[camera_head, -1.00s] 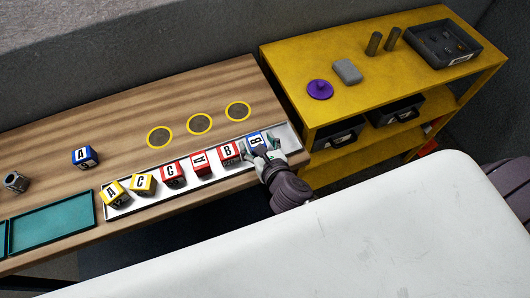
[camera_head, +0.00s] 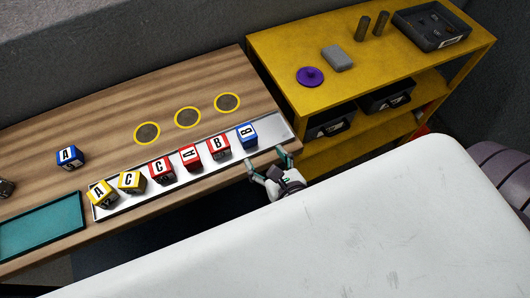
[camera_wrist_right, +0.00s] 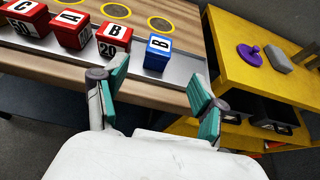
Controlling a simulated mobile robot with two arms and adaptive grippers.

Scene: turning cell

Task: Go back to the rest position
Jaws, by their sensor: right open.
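My right gripper (camera_head: 267,167) is open and empty, just off the front edge of the wooden table, near the right end of the white tray. In the right wrist view, the gripper (camera_wrist_right: 158,92) has its two teal fingers spread apart with nothing between them. The blue B block (camera_head: 247,135) stands in the tray, apart from the fingers. It also shows beyond them in the right wrist view (camera_wrist_right: 157,53). My left gripper is not in view.
The white tray (camera_head: 272,128) also holds several red and yellow lettered blocks. A yellow shelf (camera_head: 290,73) stands at the right, close to the gripper. Three ringed circles (camera_head: 187,117) are empty.

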